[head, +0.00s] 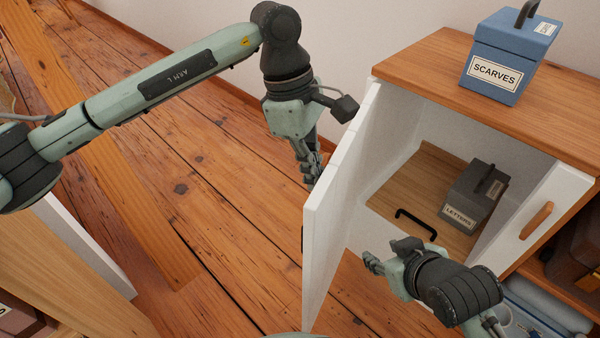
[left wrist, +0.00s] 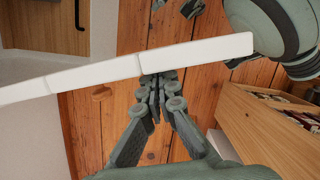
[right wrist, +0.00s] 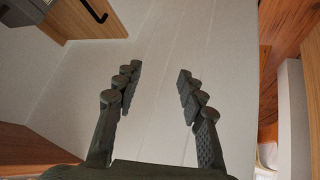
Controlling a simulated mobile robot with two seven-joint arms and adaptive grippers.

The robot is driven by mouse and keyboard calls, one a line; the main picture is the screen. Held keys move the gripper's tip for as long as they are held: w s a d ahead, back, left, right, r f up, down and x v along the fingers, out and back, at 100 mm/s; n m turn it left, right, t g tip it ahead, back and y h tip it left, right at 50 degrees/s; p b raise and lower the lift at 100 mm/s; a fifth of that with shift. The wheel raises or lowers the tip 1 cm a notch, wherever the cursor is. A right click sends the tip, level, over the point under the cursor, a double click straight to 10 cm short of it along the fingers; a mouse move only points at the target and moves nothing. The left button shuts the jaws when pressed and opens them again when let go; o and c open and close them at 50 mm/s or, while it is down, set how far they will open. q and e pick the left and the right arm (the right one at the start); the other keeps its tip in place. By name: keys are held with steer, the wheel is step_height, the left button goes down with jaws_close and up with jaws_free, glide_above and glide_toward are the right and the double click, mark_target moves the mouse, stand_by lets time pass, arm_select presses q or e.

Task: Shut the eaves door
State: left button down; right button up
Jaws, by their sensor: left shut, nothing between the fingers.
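The white eaves door (head: 338,205) stands open at the left of the cabinet, its face swung out toward me. Its top edge (left wrist: 120,68) crosses the left wrist view. My left gripper (head: 314,178) is on the outer side of the door, pointing down, shut and empty; its tips are partly hidden by the door. My right gripper (head: 371,263) is on the inner side, in front of the cabinet opening, pointing left at the door. In the right wrist view its fingers (right wrist: 160,85) are spread with nothing between them, facing a pale panel. Contact with the door cannot be told.
A grey LETTERS box (head: 474,197) sits inside the cabinet on a wooden shelf with a black handle (head: 416,221) near its front. A blue SCARVES box (head: 505,55) stands on the cabinet top (head: 420,62). A white panel with a wooden handle (head: 536,220) is at right.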

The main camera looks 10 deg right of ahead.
arm_select(q)
steer(key=shift+s+d+n, duration=0.4)
steer(key=shift+s+d, duration=0.15)
steer(key=shift+d, duration=0.2)
arm_select(e)
steer(key=shift+w+a+r+t+y, duration=0.4)
steer(key=shift+w+a+r+t, duration=0.4)
steer(key=shift+w+a, duration=0.2)
